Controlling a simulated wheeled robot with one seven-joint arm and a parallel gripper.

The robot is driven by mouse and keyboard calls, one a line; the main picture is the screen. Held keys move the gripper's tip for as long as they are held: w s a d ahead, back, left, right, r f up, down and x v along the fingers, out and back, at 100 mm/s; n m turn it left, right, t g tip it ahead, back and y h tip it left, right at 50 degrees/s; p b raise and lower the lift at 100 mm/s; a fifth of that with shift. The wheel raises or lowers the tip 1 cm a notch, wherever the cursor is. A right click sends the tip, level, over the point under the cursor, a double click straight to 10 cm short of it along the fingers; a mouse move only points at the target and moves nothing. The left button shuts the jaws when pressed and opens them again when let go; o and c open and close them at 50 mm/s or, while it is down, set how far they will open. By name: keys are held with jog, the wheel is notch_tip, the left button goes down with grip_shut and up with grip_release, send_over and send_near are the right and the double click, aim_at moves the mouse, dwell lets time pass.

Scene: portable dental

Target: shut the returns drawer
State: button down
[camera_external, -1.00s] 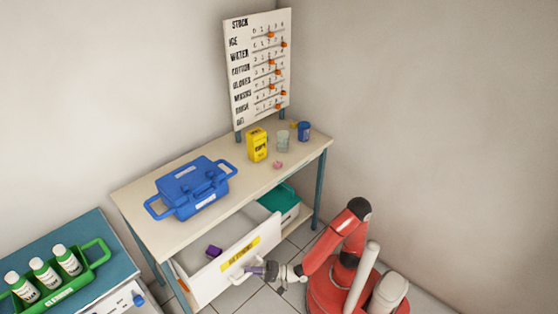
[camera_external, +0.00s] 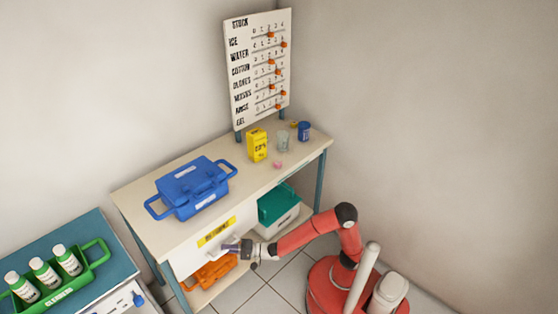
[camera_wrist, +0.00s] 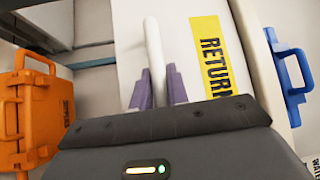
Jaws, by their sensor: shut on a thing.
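The returns drawer (camera_external: 190,259) is a white-fronted drawer under the beige table, with a yellow label that also shows in the wrist view (camera_wrist: 211,56). In the outside view its front sits at the table's front edge, and its inside is hidden. Its white bar handle (camera_wrist: 153,52) stands out from the front. My gripper (camera_external: 232,248) is at the handle, and in the wrist view its purple fingers (camera_wrist: 158,88) are shut on the handle, one on each side.
A blue case (camera_external: 193,189), yellow box (camera_external: 257,145) and blue cup (camera_external: 304,131) stand on the table (camera_external: 150,225). An orange case (camera_external: 211,272) and a teal-lidded bin (camera_external: 278,203) are on the lower shelf. Clear tiled floor lies in front.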

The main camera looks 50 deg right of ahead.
jog(key=shift+w+d, duration=0.1)
jog(key=shift+w, duration=0.2)
jog(key=c, duration=1.4)
grip_release()
jog(key=shift+o, duration=0.2)
jog(key=v, duration=0.7)
jog(key=shift+s+d, duration=0.2)
jog(key=shift+s, duration=0.15)
jog(key=shift+f, duration=0.1)
